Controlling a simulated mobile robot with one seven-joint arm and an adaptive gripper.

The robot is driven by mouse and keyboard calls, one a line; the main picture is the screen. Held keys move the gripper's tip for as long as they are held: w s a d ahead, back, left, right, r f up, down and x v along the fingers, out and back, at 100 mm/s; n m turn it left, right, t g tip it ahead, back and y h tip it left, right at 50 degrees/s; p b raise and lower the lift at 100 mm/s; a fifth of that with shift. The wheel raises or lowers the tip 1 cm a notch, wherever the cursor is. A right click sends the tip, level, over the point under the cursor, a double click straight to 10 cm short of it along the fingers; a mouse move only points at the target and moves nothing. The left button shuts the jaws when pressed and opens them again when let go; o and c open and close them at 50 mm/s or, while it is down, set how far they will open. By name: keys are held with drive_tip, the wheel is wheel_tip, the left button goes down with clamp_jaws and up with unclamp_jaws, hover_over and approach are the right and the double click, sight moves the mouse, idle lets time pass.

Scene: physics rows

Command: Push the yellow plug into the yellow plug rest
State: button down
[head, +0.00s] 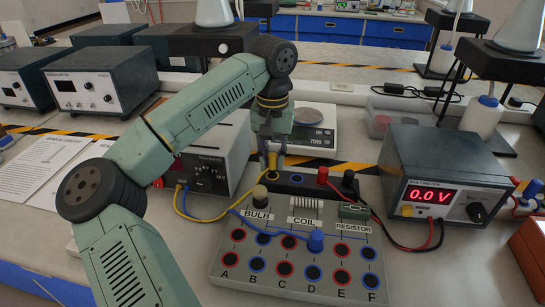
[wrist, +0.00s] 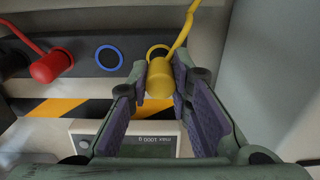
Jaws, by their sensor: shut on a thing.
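The yellow plug (wrist: 160,78), with a yellow cord, is held between the fingers of my gripper (wrist: 155,100) in the wrist view. In the head view the plug (head: 272,161) shows at the tip of my gripper (head: 272,152), above the left part of a dark rest strip (head: 318,186). The yellow plug rest is a yellow-ringed hole (wrist: 156,50) on this strip; the plug partly covers it in the wrist view. I cannot tell how far the plug is from the hole or whether it is in it.
A blue-ringed hole (wrist: 109,57) and a red plug (wrist: 52,66) are on the same strip. A grey circuit panel (head: 300,270) with a blue plug (head: 316,240) lies in front. A voltmeter (head: 440,180) stands right, a scale (head: 318,118) behind, a power supply (head: 207,160) left.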

drive_tip(key=shift+f+b, duration=0.75)
drive_tip(key=shift+f, duration=0.45)
idle(1.1)
drive_tip(key=c, duration=1.4)
unclamp_jaws()
drive_tip(key=shift+o, duration=0.2)
drive_tip(key=o, duration=0.4)
drive_tip(key=shift+r, duration=0.1)
drive_tip(key=shift+r+p, duration=2.4)
drive_tip(key=shift+r, duration=0.85)
